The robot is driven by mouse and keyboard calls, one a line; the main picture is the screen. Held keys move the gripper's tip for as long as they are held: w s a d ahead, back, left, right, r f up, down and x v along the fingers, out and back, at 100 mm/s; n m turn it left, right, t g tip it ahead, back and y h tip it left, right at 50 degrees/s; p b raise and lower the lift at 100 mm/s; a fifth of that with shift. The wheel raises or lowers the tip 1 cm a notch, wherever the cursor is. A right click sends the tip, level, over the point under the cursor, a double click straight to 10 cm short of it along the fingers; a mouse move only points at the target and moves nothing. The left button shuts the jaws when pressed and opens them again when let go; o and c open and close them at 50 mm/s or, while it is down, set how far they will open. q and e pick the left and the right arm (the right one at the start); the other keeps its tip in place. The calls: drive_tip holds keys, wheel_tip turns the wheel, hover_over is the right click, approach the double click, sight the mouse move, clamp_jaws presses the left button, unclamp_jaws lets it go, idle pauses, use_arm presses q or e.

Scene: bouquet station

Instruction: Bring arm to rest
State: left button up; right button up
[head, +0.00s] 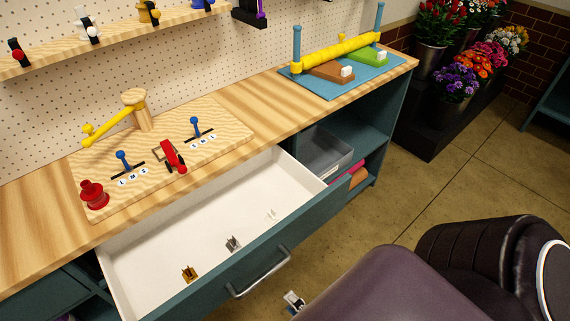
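My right arm fills the lower right corner as large dark links. A small white, blue and black part (293,301) shows at the bottom edge beside the arm, and it seems to belong to my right gripper. The fingers are not clear, so I cannot tell whether it is open or shut, or whether it holds anything. My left arm and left gripper are not in view.
A white drawer (165,262) stands open below the wooden worktop (243,105), with a few small clips inside. A wooden board (222,130) with red, blue and yellow fittings and a blue mat (318,87) lie on top. Flower buckets (430,58) stand at the upper right. Floor (450,185) is clear between.

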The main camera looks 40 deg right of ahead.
drive_tip(key=shift+s, duration=0.35)
idle(0.3)
wheel_tip(320, 180, down, 27)
drive_tip(key=n+g+y, duration=0.2)
drive_tip(key=n+g, duration=0.4)
drive_tip(key=n, duration=0.7)
drive_tip(key=s+d+f+n+g+h, duration=0.1)
drive_tip(key=s+d+f+n+g, duration=0.1)
drive_tip(key=s+f, duration=0.5)
drive_tip(key=s+d+f+n+g+h, duration=0.1)
drive_tip(key=s+d+f+n+g, duration=0.2)
drive_tip(key=f, duration=0.8)
drive_tip(key=s+n+g, duration=0.2)
drive_tip(key=s+g, duration=0.1)
drive_tip(key=s, duration=0.1)
drive_tip(key=shift+s+g+h, duration=0.25)
drive_tip(key=shift+g+h, duration=0.05)
